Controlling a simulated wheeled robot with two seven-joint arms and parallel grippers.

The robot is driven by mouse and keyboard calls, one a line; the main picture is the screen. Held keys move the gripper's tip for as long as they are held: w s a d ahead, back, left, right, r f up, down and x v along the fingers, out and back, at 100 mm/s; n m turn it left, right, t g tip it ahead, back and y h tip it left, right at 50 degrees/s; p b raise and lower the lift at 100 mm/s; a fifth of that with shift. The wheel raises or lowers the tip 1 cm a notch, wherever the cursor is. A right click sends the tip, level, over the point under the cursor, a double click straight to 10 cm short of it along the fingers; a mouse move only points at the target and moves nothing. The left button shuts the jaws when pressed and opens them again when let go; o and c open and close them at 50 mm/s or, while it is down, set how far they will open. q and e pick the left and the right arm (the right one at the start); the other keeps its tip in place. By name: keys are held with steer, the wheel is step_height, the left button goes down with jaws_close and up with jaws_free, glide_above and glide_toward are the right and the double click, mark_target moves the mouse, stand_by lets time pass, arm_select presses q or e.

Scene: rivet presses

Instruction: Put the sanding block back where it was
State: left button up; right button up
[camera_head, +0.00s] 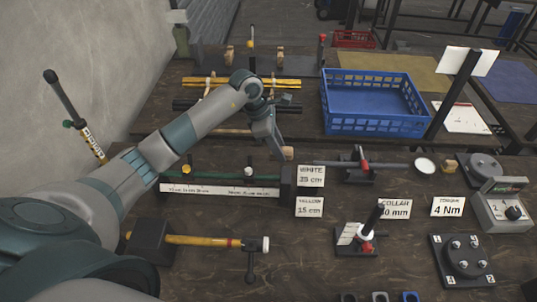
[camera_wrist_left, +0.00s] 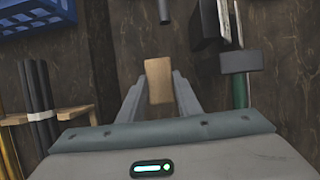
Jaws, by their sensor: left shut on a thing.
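The sanding block is a small tan wooden block (camera_head: 288,153) at the tip of my left gripper (camera_head: 277,147) in the head view. In the left wrist view the block (camera_wrist_left: 158,72) sits between the two grey fingers, which are shut on it. It is over or on the dark wooden table, just behind the white "WHITE 25 cm" card (camera_head: 311,175); I cannot tell whether it touches the table. My right gripper is not in view.
A blue crate (camera_head: 372,128) stands behind and to the right. A long gauge bar with a green rod (camera_head: 222,191) lies in front. Yellow rods (camera_head: 287,84) lie on wooden rests at the back. A press with a red tip (camera_head: 363,165) stands to the right.

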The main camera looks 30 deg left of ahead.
arm_select(q)
steer(key=a, duration=0.1)
steer(key=a+f, duration=0.2)
steer(key=shift+s+a+p, duration=0.2)
steer(key=shift+s+p, duration=0.1)
steer(key=shift+p, duration=0.1)
steer(key=shift+f, duration=0.1)
steer(key=shift+f+p, duration=0.25)
steer(key=shift+p, duration=0.05)
step_height(320, 180, down, 3)
steer(key=shift+r+p, duration=0.1)
steer(key=shift+p, duration=0.6)
steer(key=shift+f, duration=0.25)
steer(key=shift+f, duration=0.15)
